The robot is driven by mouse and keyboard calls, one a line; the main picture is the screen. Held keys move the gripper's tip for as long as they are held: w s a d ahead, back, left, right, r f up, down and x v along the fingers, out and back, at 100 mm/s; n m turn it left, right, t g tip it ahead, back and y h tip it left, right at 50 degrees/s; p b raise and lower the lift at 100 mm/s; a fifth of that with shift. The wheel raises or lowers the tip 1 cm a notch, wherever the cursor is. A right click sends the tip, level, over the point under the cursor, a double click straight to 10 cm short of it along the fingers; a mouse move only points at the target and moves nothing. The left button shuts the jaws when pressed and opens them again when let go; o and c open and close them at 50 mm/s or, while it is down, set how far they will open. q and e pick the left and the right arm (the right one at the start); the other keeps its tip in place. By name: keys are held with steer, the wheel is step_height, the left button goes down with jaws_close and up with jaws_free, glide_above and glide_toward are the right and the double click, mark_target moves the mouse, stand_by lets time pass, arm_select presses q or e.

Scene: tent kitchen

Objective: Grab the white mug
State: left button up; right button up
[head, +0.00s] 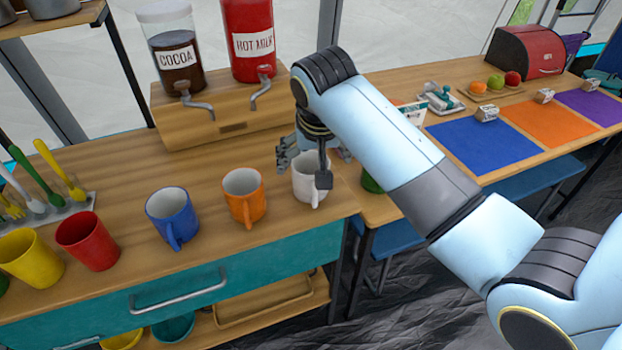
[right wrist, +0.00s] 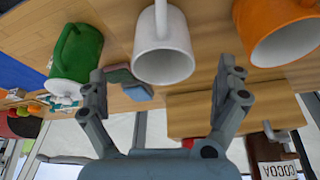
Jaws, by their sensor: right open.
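The white mug (head: 305,190) stands upright near the right end of the wooden counter, its handle toward the front edge. My right gripper (head: 304,168) is at the mug's rim, with one finger in front of it, hiding part of it. In the right wrist view the white mug (right wrist: 165,50) lies between and beyond the open fingers of my right gripper (right wrist: 163,88). A gap shows on each side of it, and neither finger is seen touching it there. My left gripper is not in view.
An orange mug (head: 244,200) stands just left of the white one, then a blue mug (head: 172,217) and a red cup (head: 88,242). A green mug (head: 371,180) is partly hidden by my arm. The wooden dispenser stand (head: 225,112) is behind.

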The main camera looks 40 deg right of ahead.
steer(key=x, duration=0.8)
steer(key=shift+w+a+f+b, duration=0.1)
steer(key=shift+w+f+b, duration=0.1)
steer(key=shift+f+b, duration=0.15)
steer(key=shift+s, duration=0.1)
steer(key=c, duration=1.1)
